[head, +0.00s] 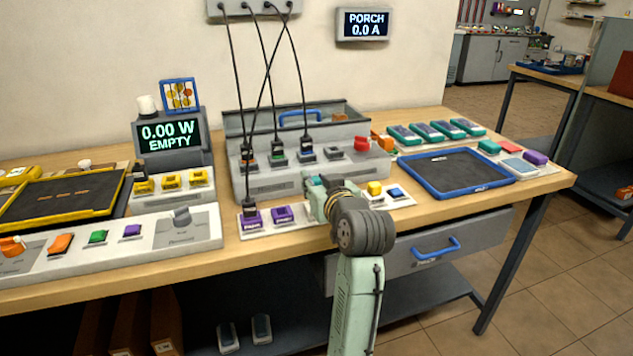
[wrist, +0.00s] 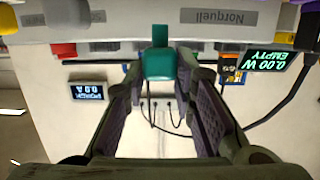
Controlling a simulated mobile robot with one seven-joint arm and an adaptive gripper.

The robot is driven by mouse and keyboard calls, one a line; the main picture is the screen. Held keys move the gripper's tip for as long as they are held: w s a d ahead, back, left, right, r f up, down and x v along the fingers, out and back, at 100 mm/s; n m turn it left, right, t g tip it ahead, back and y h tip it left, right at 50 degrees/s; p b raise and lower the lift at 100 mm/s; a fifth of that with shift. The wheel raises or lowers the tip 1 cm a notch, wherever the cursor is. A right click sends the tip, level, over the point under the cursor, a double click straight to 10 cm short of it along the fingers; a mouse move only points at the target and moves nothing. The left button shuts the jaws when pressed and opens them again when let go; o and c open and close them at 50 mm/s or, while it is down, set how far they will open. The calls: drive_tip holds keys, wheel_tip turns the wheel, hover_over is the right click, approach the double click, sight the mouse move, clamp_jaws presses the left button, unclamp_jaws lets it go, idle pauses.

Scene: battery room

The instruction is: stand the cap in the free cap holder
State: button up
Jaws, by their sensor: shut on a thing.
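My gripper (head: 320,192) is in front of the grey socket box, above the near edge of the bench. In the wrist view my gripper (wrist: 160,72) is shut on a teal cap (wrist: 159,66), one finger on each side. A narrower teal part of the cap points away from me toward the box. In the head view the cap is mostly hidden by my gripper. A low pale strip (head: 268,231) with purple pieces shows left of my gripper; yellow (head: 375,188) and blue (head: 395,193) pieces show to its right. I cannot make out the free cap holder.
The grey socket box (head: 290,182), with black cables and a red knob (head: 361,145), stands close behind my gripper. A blue-rimmed tray (head: 507,183) lies to the right, with several teal packs behind it. A power display (head: 168,133) stands left. A drawer (head: 420,250) is below.

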idle(0.8)
drive_tip(key=o, duration=0.6)
drive_tip(key=shift+s, duration=0.15)
drive_tip(key=p+v, duration=0.3)
drive_tip(key=v, duration=0.7)
drive_tip(key=shift+s+d, duration=0.2)
drive_tip(key=shift+s, duration=0.15)
drive_tip(key=shift+r, duration=0.1)
